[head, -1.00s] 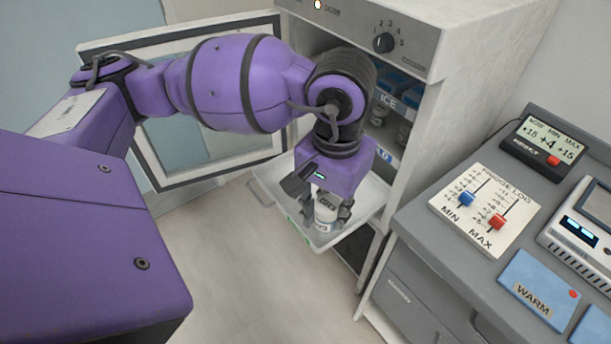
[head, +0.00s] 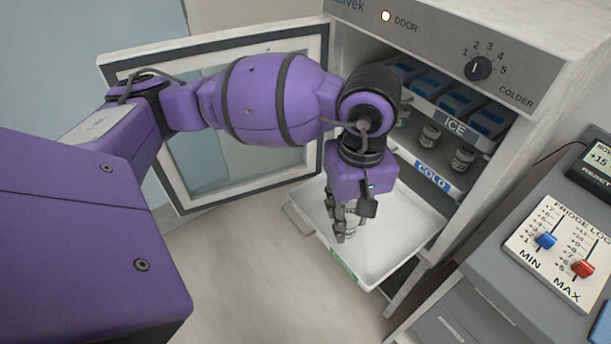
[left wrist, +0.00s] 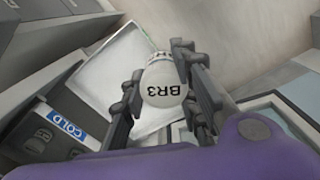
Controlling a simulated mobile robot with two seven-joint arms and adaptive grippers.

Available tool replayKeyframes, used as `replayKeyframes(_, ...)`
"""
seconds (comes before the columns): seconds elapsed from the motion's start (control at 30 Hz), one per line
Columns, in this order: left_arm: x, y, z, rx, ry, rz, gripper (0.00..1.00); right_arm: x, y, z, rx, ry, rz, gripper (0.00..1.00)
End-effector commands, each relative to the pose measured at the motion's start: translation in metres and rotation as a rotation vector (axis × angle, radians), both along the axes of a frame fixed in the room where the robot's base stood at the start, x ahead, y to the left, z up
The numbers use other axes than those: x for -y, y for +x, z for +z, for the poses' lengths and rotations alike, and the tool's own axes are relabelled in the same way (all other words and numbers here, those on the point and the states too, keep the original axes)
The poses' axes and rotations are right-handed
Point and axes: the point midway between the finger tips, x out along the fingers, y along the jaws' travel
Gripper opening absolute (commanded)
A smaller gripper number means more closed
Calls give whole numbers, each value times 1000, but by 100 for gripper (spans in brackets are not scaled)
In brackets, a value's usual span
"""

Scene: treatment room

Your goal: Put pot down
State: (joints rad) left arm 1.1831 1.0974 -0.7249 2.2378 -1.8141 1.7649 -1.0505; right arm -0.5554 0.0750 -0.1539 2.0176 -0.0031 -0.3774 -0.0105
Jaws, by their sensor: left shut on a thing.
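My left gripper (head: 345,226) is shut on a small pot (head: 352,222), which the fingers partly hide in the head view. In the left wrist view the pot's round white lid (left wrist: 163,84) reads "BR3" and lies between the fingers (left wrist: 160,95). The pot is over the left part of a white tray (head: 400,243) pulled out at the fridge's front. I cannot tell whether the pot's base touches the tray. The tray also shows in the left wrist view (left wrist: 112,62). My right gripper is not in view.
The fridge door (head: 180,170) stands open behind my arm. Inside the fridge, blue-topped ice packs (head: 460,100) sit above several pots (head: 430,133), with a COLD label (head: 433,176) below. A counter with a fridge log board (head: 558,245) is at right. The tray's right part is bare.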

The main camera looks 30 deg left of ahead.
Motion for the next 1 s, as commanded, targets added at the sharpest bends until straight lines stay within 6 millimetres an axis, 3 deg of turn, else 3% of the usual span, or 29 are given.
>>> replayKeyframes(0.6, 64, 43, -77, -14, 3, 1670, 2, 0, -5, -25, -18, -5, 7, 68)
replayKeyframes(0.8, 77, 49, -91, -9, 4, 2016, 2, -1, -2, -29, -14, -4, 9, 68)
replayKeyframes(1.0, 75, 55, -98, -4, 6, 2145, 2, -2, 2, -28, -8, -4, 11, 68)
